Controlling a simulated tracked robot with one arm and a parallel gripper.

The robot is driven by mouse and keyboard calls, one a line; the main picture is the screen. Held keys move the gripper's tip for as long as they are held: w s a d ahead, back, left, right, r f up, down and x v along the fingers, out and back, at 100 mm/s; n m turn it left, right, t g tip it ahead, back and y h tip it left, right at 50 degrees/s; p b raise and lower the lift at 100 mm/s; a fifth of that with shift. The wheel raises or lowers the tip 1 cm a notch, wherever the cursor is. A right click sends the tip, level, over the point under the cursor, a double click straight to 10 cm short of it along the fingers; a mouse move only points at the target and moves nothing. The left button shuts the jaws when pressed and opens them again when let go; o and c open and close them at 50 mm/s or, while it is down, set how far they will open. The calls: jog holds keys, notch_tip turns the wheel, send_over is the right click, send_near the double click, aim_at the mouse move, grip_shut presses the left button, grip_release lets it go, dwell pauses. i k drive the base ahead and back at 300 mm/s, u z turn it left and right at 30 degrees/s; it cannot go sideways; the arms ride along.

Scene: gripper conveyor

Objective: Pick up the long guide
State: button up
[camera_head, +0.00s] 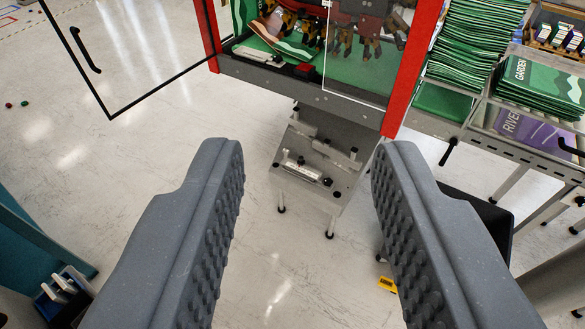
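My gripper (308,150) is open, with its two grey studded fingers wide apart and nothing between them. Beyond the fingertips, lower down, a small grey metal stand (345,185) carries a few bar-shaped parts. A pale bar (303,171) with dark knobs lies near its front edge, and a longer grey bar (330,152) lies behind it. Either may be the long guide; I cannot tell which. Both bars show in the gap between the fingers and are apart from them.
A red-framed machine (405,60) with an open glass door (125,50) stands behind the stand. Stacks of green printed sheets (478,40) lie on a metal table at right. A yellow item (387,284) is on the floor near the right finger. The pale floor (120,150) at left is mostly clear.

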aim_at(341, 160)
jog(key=i, duration=1)
jog(key=z, duration=0.15)
